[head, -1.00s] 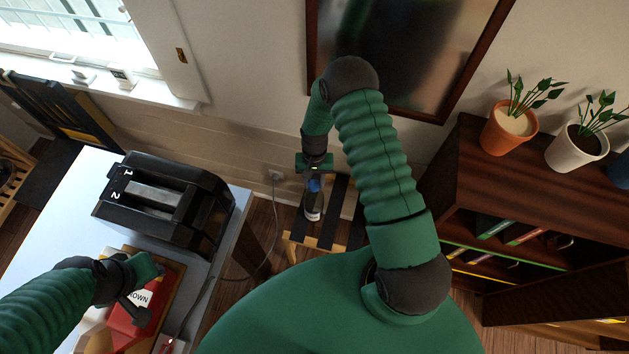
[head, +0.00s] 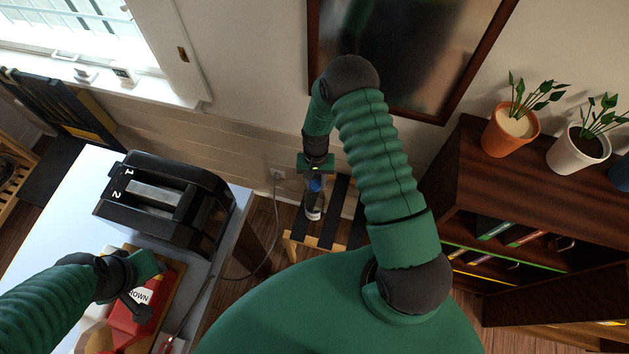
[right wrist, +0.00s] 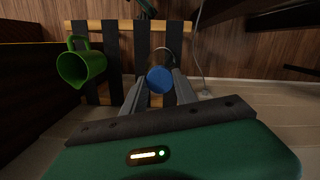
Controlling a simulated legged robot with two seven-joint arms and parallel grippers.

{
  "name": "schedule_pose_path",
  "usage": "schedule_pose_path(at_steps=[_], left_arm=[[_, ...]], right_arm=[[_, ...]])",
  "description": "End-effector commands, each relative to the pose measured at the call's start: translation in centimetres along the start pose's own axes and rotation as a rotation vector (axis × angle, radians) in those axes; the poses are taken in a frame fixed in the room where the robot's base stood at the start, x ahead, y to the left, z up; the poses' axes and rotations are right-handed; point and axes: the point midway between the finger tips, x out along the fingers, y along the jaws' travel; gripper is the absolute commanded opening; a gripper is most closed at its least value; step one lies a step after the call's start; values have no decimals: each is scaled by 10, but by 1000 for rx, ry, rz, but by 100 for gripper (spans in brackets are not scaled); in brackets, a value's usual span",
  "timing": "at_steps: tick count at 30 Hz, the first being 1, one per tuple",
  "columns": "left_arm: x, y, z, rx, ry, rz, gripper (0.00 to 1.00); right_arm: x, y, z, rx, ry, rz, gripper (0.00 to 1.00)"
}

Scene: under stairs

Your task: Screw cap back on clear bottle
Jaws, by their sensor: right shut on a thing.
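The clear bottle (head: 314,206) stands on a small slatted stool by the wall in the head view. The blue cap (head: 315,184) is at the bottle's top, and it also shows in the right wrist view (right wrist: 160,80). My right gripper (head: 316,177) points down over the bottle and is shut on the blue cap, one finger on each side. The cap hides most of the bottle in the right wrist view, so I cannot tell how far it is seated. My left gripper (head: 143,285) is over the table at left, by a red bag; its jaw opening is unclear.
A black toaster (head: 165,203) and a red bag (head: 150,312) are on the pale table. A dark bookshelf (head: 500,180) with potted plants stands at right. A cord hangs by the wall.

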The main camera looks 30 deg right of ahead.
Motion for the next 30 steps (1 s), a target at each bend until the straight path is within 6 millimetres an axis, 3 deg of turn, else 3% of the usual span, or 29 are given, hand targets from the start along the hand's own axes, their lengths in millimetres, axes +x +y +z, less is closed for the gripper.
schedule_pose_path(at_steps=[30], left_arm=[[-2, 0, 0, 0, 0, 0, 36]], right_arm=[[-2, -8, 6, 1, 5, 8, 0]])
